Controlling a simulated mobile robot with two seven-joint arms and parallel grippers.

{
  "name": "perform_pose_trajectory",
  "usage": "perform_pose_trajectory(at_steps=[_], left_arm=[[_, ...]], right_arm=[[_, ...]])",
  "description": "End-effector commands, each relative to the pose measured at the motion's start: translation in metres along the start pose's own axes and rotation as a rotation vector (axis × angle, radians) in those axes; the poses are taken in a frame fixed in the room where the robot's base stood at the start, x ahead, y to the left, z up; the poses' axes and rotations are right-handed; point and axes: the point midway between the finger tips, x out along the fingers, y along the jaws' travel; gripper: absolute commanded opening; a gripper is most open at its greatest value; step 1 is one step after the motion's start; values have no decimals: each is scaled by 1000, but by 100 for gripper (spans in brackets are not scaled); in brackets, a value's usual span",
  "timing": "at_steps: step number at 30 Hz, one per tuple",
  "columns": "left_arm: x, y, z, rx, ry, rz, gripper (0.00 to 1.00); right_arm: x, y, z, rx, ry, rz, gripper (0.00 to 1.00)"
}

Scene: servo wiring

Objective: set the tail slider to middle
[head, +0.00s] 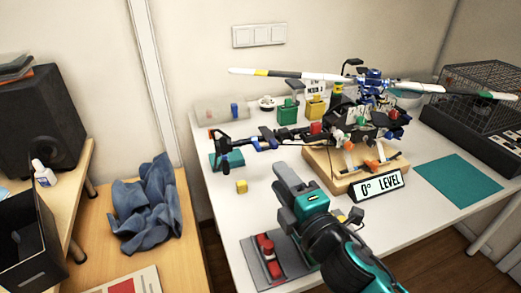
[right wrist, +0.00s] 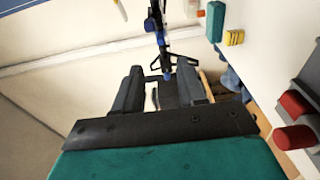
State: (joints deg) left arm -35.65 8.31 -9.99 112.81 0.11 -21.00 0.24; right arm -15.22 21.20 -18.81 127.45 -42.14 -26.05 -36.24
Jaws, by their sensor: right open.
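A grey slider unit (head: 294,262) lies at the table's near left edge, with a red knob part (head: 267,248) in its slot. In the right wrist view red parts (right wrist: 295,137) of it show at the right edge. I cannot tell its exact setting. My right gripper (head: 284,176) is open and empty, above the table, behind and to the right of the slider, not touching it. Its two fingers (right wrist: 160,88) stand apart in the wrist view. The model helicopter (head: 370,100) stands on a wooden base (head: 345,180), its tail (head: 240,145) pointing left. My left gripper is out of view.
A "0° LEVEL" sign (head: 379,186) stands in front of the wooden base. A yellow block (head: 241,187) lies left of my gripper. Green (head: 287,113) and yellow (head: 315,108) containers stand behind. A teal mat (head: 460,178) lies clear at the right.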

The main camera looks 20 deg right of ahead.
Motion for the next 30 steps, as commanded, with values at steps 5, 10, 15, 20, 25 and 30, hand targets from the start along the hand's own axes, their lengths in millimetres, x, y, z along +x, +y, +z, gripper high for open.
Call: perform_pose_trajectory(at_steps=[5, 10, 15, 20, 25, 30], left_arm=[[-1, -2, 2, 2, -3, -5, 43], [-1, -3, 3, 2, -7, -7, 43], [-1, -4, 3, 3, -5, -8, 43], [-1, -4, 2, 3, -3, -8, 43], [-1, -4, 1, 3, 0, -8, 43], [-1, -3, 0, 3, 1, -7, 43]], right_arm=[[32, 1, 0, 0, -1, 2, 40], [62, 1, 0, 1, -1, 2, 40], [86, 0, 0, 3, 0, 0, 40], [98, 0, 0, 3, 0, -1, 40], [102, 0, 0, 3, 1, -1, 40], [102, -1, 0, 4, 0, -1, 40]])
